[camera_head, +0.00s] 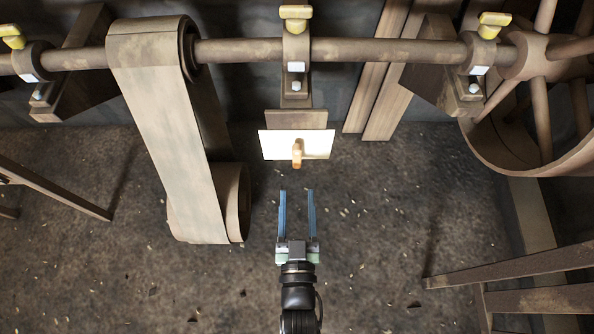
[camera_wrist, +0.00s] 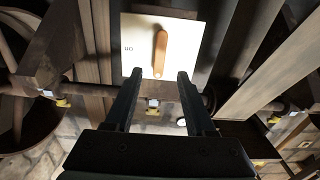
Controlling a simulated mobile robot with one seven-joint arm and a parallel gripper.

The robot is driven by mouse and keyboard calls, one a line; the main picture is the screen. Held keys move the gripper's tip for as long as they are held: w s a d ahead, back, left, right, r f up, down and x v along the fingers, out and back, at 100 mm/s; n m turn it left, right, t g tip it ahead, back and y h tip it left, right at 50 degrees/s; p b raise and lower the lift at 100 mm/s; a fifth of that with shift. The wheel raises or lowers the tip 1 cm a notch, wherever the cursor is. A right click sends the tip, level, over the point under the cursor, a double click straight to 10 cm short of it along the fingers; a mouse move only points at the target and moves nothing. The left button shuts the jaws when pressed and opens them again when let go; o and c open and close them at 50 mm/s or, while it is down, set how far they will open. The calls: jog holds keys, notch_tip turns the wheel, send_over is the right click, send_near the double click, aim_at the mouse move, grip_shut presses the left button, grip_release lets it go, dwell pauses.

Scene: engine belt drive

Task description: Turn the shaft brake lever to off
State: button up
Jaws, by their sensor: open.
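The shaft brake lever (camera_head: 297,153) is a small orange-brown handle on a white plate (camera_head: 320,144), fixed below the middle bearing of the overhead shaft. In the wrist view the lever (camera_wrist: 160,53) stands near the middle of the plate (camera_wrist: 196,60), nearly in line with the fingers and slightly tilted. A short dark marking is on the plate to its left, too small to read surely. My gripper (camera_head: 297,195) is open and empty, its two long fingers pointing at the plate with a gap before the lever. In the wrist view the fingertips (camera_wrist: 158,75) lie either side of the lever's lower end.
A line shaft (camera_head: 385,51) runs across the top with yellow-topped bearings. A wide belt (camera_head: 165,140) hangs over a pulley at left. A large spoked wheel (camera_head: 538,70) is at right. Wooden frames stand at both sides. The floor around my gripper is clear.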

jog(key=shift+s+p, duration=0.45)
jog(key=shift+s, duration=1.95)
jog(key=w+r+t+p, duration=0.1)
jog(key=w+r+t, duration=0.1)
jog(key=w+r, duration=1.35)
jog(key=w+r+t+p, duration=0.1)
jog(key=w+r+t, duration=0.25)
jog(key=r, duration=1.65)
notch_tip(320, 180, up, 19)
jog(key=s+t, duration=0.1)
jog(key=s+r+t+p, duration=0.1)
jog(key=s+r, duration=0.4)
jog(key=r, duration=0.3)
jog(key=s+r+t+p, duration=0.1)
jog(key=s+r+t, duration=0.1)
jog(key=s+r, duration=0.45)
notch_tip(320, 180, up, 40)
jog(key=p, duration=3.8)
jog(key=shift+w+a, duration=0.2)
jog(key=shift+w, duration=0.25)
jog(key=shift+r, duration=0.1)
